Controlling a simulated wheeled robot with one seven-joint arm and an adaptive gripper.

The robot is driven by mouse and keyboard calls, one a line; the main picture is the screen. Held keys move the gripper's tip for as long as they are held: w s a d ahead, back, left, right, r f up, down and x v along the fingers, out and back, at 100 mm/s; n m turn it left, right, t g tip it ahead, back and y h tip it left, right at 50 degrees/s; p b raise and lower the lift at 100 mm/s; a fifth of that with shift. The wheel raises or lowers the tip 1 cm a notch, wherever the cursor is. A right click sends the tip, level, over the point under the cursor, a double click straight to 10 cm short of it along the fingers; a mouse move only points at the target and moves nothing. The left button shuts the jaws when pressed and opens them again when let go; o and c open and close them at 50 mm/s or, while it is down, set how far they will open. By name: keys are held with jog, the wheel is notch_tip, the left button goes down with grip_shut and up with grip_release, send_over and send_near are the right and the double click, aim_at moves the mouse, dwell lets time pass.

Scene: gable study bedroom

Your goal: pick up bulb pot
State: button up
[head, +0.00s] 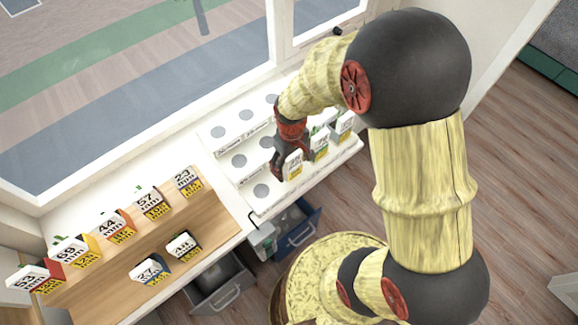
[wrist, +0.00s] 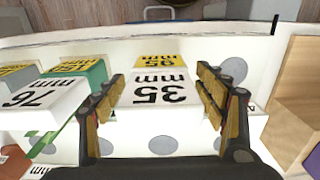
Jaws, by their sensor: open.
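My gripper (head: 287,158) is over the white tray and hides part of it in the head view. In the wrist view my open gripper (wrist: 158,78) has one finger on each side of a white block-shaped pot marked 35 mm (wrist: 158,90), with a yellow label on its far face. Gaps seem to show at both sides; I cannot tell whether either finger touches.
The white tray (head: 262,205) has several round grey spots. Two more pots (head: 319,145) (head: 344,124) stand further along its front row. A wooden stepped stand (head: 120,268) with several labelled pots is at left. A window lies behind; open drawers (head: 297,232) are below.

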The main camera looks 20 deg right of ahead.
jog(key=shift+c, duration=0.2)
jog(key=c, duration=1.5)
jog(key=shift+r, duration=0.15)
jog(key=shift+c, duration=0.4)
